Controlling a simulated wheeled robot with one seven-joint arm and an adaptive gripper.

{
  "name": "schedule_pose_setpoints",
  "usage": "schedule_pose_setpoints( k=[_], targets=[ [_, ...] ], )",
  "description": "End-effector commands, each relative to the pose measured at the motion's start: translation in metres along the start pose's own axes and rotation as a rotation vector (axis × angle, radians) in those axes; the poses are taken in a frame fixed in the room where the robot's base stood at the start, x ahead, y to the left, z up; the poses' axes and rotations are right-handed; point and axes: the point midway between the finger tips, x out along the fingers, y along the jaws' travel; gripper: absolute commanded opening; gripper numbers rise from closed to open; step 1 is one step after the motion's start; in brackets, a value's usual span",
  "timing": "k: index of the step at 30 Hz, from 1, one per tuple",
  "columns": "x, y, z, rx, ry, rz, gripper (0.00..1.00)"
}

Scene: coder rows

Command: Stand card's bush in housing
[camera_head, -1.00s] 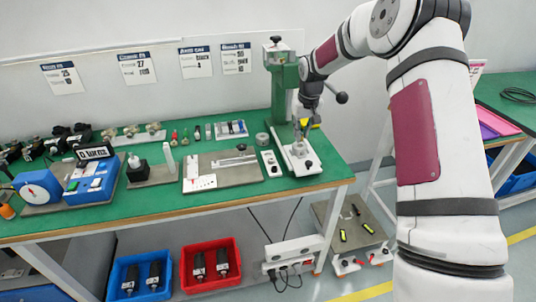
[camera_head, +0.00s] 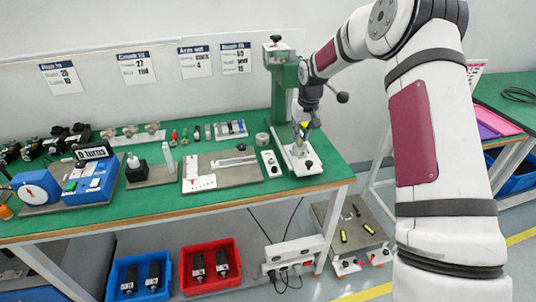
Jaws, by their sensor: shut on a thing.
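My gripper (camera_head: 302,132) points down in front of the green press (camera_head: 284,88), above a white fixture plate (camera_head: 300,160) at the bench's right end. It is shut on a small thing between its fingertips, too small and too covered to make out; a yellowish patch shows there. I cannot tell whether that thing touches the fixture. A housing cannot be told apart with certainty at this size. Several printed cards (camera_head: 137,68) hang on the wall behind the bench; their small print is hard to read.
The green bench (camera_head: 230,205) carries a grey plate with a small white card (camera_head: 200,183), a white switch box (camera_head: 271,164), a grey ring (camera_head: 262,140) and a blue device (camera_head: 90,183). Blue (camera_head: 140,278) and red bins (camera_head: 210,268) stand below. The bench's front strip is clear.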

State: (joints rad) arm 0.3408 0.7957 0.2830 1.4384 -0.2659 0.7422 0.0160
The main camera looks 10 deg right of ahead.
Motion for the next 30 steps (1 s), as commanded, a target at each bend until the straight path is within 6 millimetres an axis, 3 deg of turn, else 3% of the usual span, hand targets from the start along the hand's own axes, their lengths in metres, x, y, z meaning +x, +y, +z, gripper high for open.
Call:
schedule_pose_setpoints(
  k=[30],
  targets=[
    [0.0087, 0.0003, 0.0018, 0.000, 0.000, 0.000, 0.00]
  ],
)
